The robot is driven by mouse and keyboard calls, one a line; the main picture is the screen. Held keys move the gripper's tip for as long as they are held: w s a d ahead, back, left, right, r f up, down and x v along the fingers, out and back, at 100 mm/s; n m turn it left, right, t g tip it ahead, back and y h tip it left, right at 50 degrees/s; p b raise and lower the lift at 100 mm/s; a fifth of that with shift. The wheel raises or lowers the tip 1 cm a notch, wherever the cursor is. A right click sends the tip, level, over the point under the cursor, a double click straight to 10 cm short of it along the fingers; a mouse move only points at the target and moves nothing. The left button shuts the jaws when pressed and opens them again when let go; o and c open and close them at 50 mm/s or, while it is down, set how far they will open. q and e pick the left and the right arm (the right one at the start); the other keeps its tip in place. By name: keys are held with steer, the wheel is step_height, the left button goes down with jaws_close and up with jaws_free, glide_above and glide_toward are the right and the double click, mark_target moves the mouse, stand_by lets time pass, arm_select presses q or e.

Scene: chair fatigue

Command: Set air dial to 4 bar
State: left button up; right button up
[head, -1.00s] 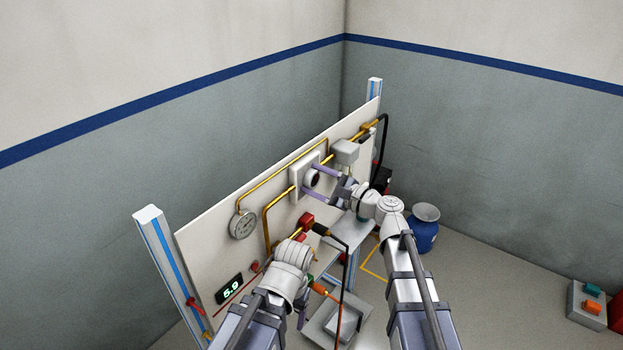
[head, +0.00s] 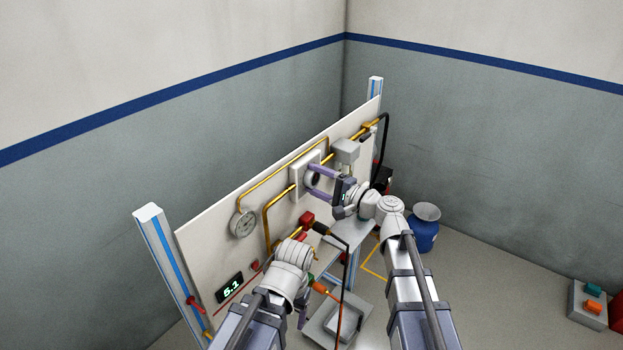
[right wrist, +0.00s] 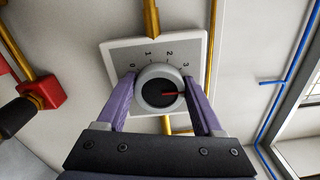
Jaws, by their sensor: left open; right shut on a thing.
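The air dial (head: 315,178) is a round grey knob with a dark centre on a white square plate (head: 297,178) on the panel. My right gripper (head: 318,180) is shut on it, one purple finger on each side. In the right wrist view the dial (right wrist: 160,86) sits between the fingers (right wrist: 160,98); its red pointer points right, a little past the 3. The numbers 0 to 3 show; any higher ones are hidden. The green display (head: 231,291) reads 5.1. My left gripper (head: 304,312) is open, low before the panel, partly hidden by its wrist.
A round gauge (head: 243,224) and yellow pipes are on the panel (head: 212,243). A red fitting (head: 306,219) with a black hose sits below the dial. A blue container (head: 423,234) stands on the floor at right.

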stand_by(0.4)
steer(key=o, duration=1.4)
steer(key=v, duration=0.8)
steer(key=shift+a, duration=0.1)
steer(key=shift+x, duration=3.9)
